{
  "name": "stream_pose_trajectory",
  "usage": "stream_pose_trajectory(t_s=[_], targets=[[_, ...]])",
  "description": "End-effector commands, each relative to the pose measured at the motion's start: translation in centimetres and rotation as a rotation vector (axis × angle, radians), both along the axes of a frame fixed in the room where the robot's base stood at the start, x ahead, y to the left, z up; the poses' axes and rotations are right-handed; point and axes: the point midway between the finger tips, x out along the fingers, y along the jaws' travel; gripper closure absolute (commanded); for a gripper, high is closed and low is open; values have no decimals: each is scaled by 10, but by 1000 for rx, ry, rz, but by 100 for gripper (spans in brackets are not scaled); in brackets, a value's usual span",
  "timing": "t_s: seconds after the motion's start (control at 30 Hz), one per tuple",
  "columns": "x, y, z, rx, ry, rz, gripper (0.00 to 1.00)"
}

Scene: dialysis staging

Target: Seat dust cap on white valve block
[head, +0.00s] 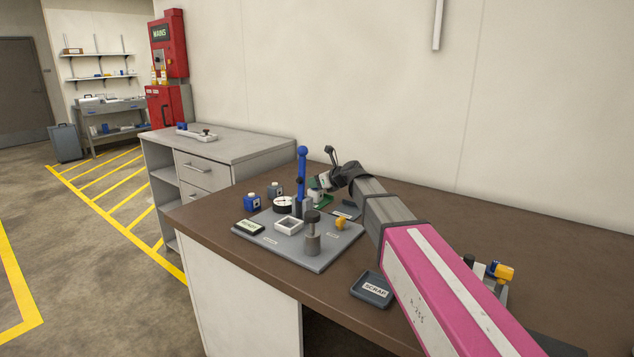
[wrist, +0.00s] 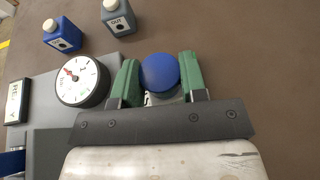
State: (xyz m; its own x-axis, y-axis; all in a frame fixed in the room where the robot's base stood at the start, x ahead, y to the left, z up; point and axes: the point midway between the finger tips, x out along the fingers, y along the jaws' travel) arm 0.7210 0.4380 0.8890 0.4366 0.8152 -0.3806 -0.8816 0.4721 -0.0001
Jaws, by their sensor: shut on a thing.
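My gripper (head: 316,185) reaches over the back of the brown table. In the wrist view its green fingers (wrist: 159,78) are closed on the two sides of a round blue cap, which I take as the dust cap (wrist: 160,71). A pale piece shows just below the cap, mostly hidden. In the head view a small white block, perhaps the white valve block (head: 315,195), is right below my fingers. The cap is hard to make out there. I cannot tell whether the cap touches the block.
A grey board (head: 322,262) holds a dial gauge (head: 284,204), a white square frame (head: 289,226), a dark-topped post (head: 312,235) and an upright blue-handled tool (head: 302,170). Two small bottles (wrist: 62,34) (wrist: 118,17) stand near the gauge. A scrap tray (head: 372,290) lies at the front.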

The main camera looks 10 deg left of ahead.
Motion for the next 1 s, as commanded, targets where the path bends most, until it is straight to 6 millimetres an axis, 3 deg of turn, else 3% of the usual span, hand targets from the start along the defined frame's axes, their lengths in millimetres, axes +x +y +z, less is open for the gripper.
stream_pose_trajectory(t_s=[0.63,0.67,0.73,0.77,1.0], targets=[[0,0,-4,0,0,0,83],[0,0,-4,0,0,0,58],[0,0,-4,0,0,0,35],[0,0,-4,0,0,0,31],[0,0,-4,0,0,0,31]])
